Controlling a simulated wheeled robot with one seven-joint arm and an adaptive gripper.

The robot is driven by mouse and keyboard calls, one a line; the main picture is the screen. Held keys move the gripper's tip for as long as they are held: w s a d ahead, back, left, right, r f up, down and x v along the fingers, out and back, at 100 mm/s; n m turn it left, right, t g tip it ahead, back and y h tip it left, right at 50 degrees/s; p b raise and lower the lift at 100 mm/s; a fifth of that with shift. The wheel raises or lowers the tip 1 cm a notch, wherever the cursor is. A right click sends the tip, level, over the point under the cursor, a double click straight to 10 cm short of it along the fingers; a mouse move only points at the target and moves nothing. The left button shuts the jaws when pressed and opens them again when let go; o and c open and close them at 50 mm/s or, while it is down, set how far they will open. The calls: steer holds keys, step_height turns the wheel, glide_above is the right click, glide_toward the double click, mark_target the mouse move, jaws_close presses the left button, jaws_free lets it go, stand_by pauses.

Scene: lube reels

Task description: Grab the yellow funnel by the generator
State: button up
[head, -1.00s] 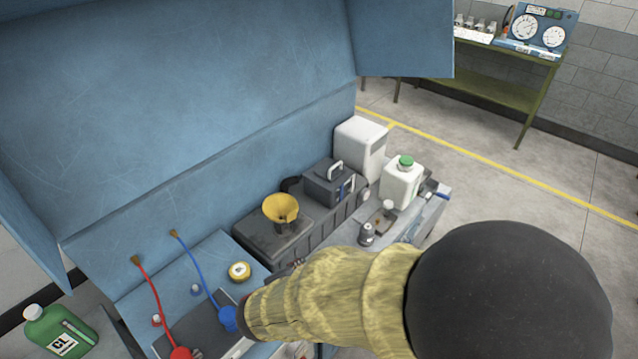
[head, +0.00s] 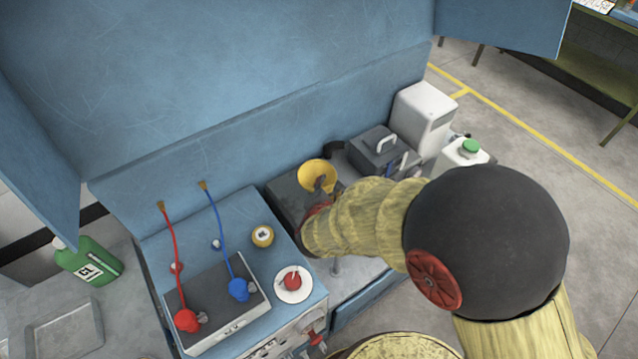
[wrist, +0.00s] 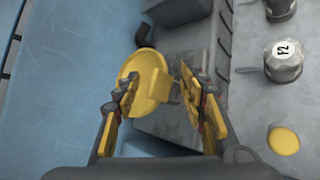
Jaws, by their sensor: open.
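The yellow funnel (head: 316,172) sits on a dark grey box-like unit (head: 284,197) against the blue panel. It also shows in the wrist view (wrist: 152,68), wide mouth facing the camera. My gripper (wrist: 160,88) is open, its yellow and black fingers pointing at the funnel. The left finger overlaps the funnel's mouth in the picture, and the right finger is just right of its side tab. I cannot tell whether either finger touches it. In the head view my arm hides most of the gripper, just below the funnel.
A dark case with a handle (head: 376,150), a white container (head: 424,118) and a green-capped white jug (head: 462,156) stand right of the funnel. Left are a blue cabinet with red (head: 186,319) and blue (head: 238,289) connectors and a round yellow-edged item (head: 262,236).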

steer(key=x, duration=0.4)
steer(key=shift+w+f+b, duration=0.2)
steer(key=shift+f+b, duration=0.05)
steer(key=shift+b, duration=0.05)
steer(key=shift+c, duration=0.4)
jaws_close()
